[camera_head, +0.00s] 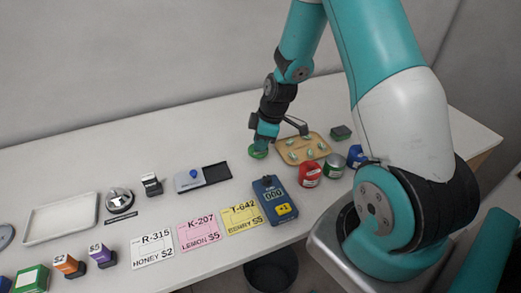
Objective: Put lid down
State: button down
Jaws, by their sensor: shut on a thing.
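My gripper (257,144) points down over the white counter (222,137), left of the wooden tray. It is shut on a green lid (258,153), held at or just above the counter; I cannot tell whether the lid touches the surface. A green-banded jar (335,166) stands right of the red jar (309,174), in front of the tray. A blue jar (356,155) is partly hidden behind my arm.
The wooden tray (324,153) holds several small pale green pieces. A dark green block (341,132) lies behind it. A blue counter device (274,200), price cards (198,233), a grey-black pad (203,176) and stamps stand nearer. The counter behind my gripper is clear.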

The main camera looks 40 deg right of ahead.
aim_at(261, 160)
jog(key=shift+f, duration=2.05)
jog(key=shift+f, duration=0.15)
jog(key=c, duration=1.1)
grip_release()
